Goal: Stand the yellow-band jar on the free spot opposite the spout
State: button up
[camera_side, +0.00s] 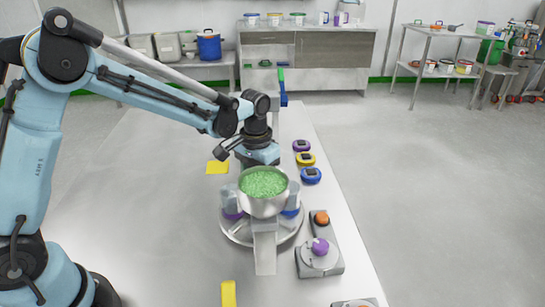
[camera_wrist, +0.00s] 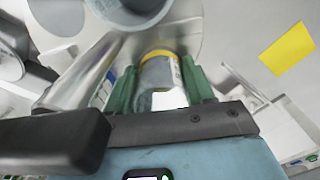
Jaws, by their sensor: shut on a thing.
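My gripper (camera_wrist: 160,88) has green fingers and is shut on the yellow-band jar (camera_wrist: 158,72), a grey jar with a yellow ring, in the wrist view. In the side view my gripper is just behind the steel bowl of green granules (camera_side: 264,183), which hides the fingers and the held jar. The pale spout (camera_side: 265,252) reaches from below the bowl toward the camera. Under the bowl is a round metal turntable (camera_side: 237,233). A purple-marked jar (camera_side: 232,214) stands on its left and a blue-marked jar (camera_side: 291,212) on its right. Whether the held jar touches the turntable cannot be told.
Purple (camera_side: 301,145), yellow (camera_side: 305,159) and blue (camera_side: 311,175) round items line the bench's right edge. A grey device (camera_side: 330,265) with a purple and an orange knob stands right of the turntable. Yellow cards lie behind-left (camera_side: 217,167) and in front (camera_side: 228,293). The bench's left is clear.

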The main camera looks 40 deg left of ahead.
jog(key=o, duration=1.3)
jog(key=shift+o, duration=0.2)
jog(key=shift+d, duration=0.1)
jog(key=shift+o, duration=0.5)
jog(key=shift+r, duration=0.55)
notch_tip(320, 180, up, 7)
